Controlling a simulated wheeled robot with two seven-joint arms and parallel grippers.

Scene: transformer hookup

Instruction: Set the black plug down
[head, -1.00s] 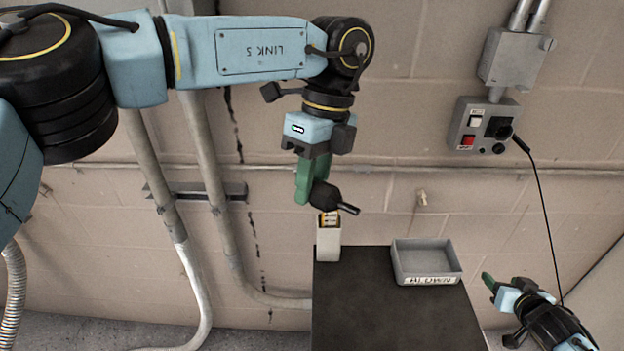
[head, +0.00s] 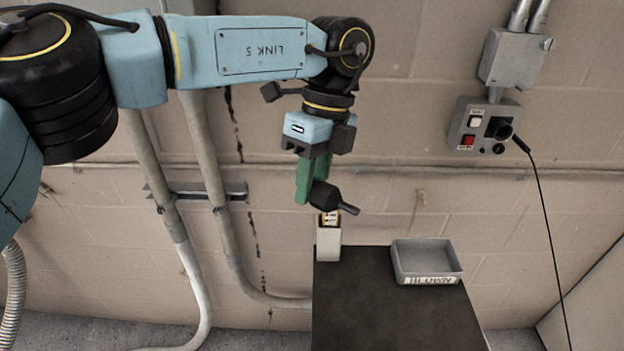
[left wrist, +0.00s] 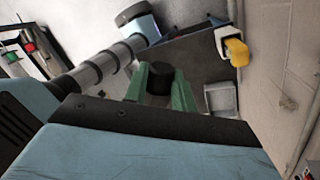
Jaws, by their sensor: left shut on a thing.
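The black plug (head: 328,196) is held between the green fingers of my left gripper (head: 312,182), above the back left part of the dark table. Its thin tip points to the lower right in the head view. In the left wrist view the plug (left wrist: 160,80) shows as a dark shape between the green fingers (left wrist: 162,90). It looks clear of the dark tabletop (head: 390,310). My right gripper is not in the head view now.
A grey tray labelled "BLOWN" (head: 427,262) sits at the back right. A wall control box (head: 482,127) has a black connector with a hanging cable. The table's front is clear.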

